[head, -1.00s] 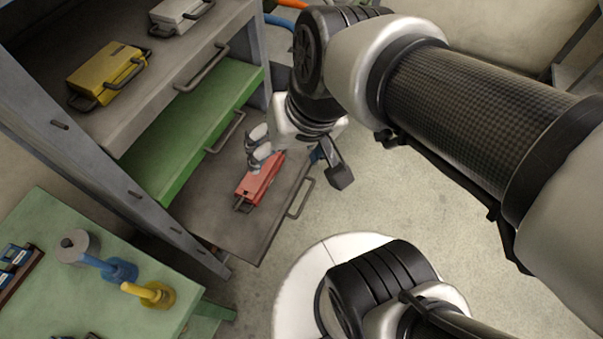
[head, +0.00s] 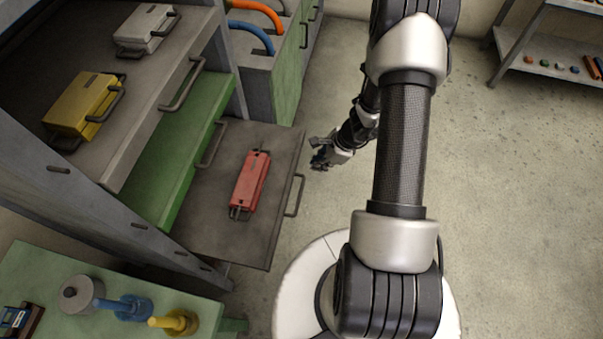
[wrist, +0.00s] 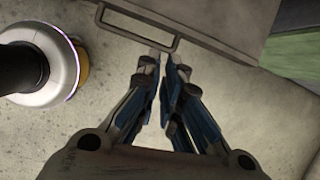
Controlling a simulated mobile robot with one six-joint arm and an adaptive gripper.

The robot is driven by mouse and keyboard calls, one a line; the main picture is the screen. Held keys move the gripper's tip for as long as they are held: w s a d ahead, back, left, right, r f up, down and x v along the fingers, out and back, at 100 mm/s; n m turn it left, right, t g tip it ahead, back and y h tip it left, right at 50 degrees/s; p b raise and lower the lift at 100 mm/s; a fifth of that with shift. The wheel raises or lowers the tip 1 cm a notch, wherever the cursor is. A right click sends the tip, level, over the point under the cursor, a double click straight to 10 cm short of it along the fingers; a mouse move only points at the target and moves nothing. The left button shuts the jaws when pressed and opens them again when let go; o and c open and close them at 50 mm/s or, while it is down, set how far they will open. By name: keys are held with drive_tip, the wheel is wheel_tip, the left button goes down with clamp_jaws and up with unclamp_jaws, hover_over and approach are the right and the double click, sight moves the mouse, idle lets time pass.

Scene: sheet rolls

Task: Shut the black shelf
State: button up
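The dark shelf (head: 210,195), the lowest and darkest one, is pulled out of the rack, with a red case (head: 249,182) lying on it. Its front handle (head: 295,196) faces the open floor; the handle also shows at the top of the wrist view (wrist: 135,33). My gripper (head: 320,163) is beyond the shelf's front edge, near the handle's far end and apart from it. In the wrist view my gripper (wrist: 163,62) has its fingers drawn together, with nothing visible between them.
Above are a pulled-out green shelf (head: 175,165) and a grey shelf (head: 135,130) with a yellow case (head: 82,105) and a white case (head: 146,28). A green table (head: 50,270) with rolls stands at lower left.

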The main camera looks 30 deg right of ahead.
drive_tip(key=shift+m, duration=0.8)
drive_tip(key=f, duration=0.1)
drive_tip(key=s+f, duration=0.1)
drive_tip(key=s+d+f, duration=0.1)
drive_tip(key=shift+f, duration=0.25)
clamp_jaws()
drive_tip(key=b+x, duration=0.1)
drive_tip(key=x, duration=0.2)
drive_tip(key=w+a+b+x, duration=0.1)
drive_tip(key=x, duration=0.3)
drive_tip(key=a+r+b+x, duration=0.1)
drive_tip(key=x, duration=0.3)
drive_tip(key=shift+w+f+b, duration=0.2)
drive_tip(key=shift+b, duration=0.15)
drive_tip(key=shift+w+a, duration=0.25)
drive_tip(key=shift+a, duration=0.05)
